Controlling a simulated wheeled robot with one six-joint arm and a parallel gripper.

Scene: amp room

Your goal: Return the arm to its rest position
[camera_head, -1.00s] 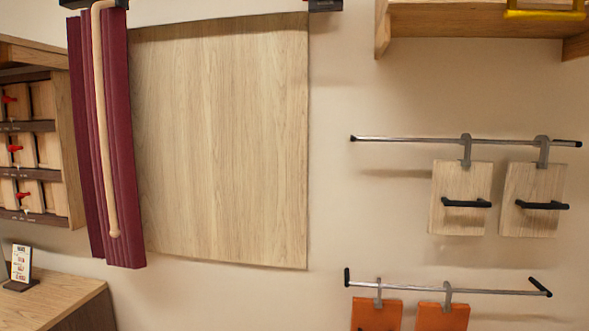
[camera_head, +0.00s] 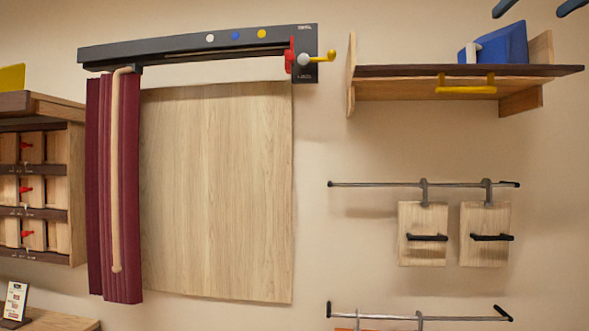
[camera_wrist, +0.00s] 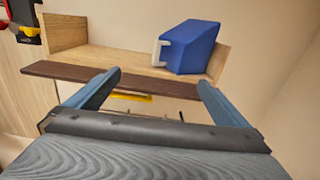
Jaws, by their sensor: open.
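My gripper (camera_wrist: 152,92) shows in the wrist view with its two blue-grey fingers wide apart and nothing between them. In that view it is in front of a wooden wall shelf (camera_wrist: 100,55) with a dark front edge. In the head view only the dark fingertips (camera_head: 536,8) show at the top right corner, above the shelf (camera_head: 400,88). The rest of my arm is out of the head view.
A blue bin (camera_head: 497,45) with a pale handle stands on the shelf, which has a yellow handle (camera_head: 466,88) below. A maroon curtain (camera_head: 95,190) hangs from a dark rail (camera_head: 190,45). Wooden panels hang from a metal bar (camera_head: 450,184). A drawer cabinet (camera_head: 75,190) stands left.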

